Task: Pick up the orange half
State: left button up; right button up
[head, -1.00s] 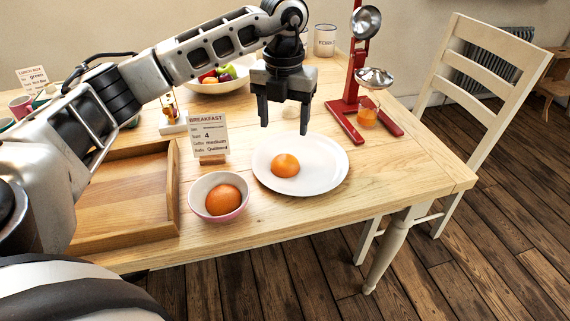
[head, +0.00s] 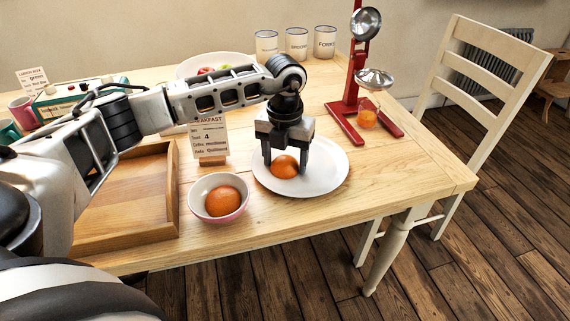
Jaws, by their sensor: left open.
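The orange half (head: 285,167) rests on a white plate (head: 325,178) near the middle of the table. My left gripper (head: 285,161) is open and points down over the plate. Its two fingers stand on the left and right of the orange half, and I cannot tell whether they touch it. A second orange piece (head: 222,201) sits in a small bowl (head: 197,204) to the left of the plate. My right gripper is not in view.
A wooden tray (head: 172,207) lies at the left, and a breakfast card (head: 209,140) stands behind the bowl. A fruit bowl (head: 190,70) and several canisters (head: 296,42) are behind.

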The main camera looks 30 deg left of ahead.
pick_arm(q)
jog(key=c, duration=0.3)
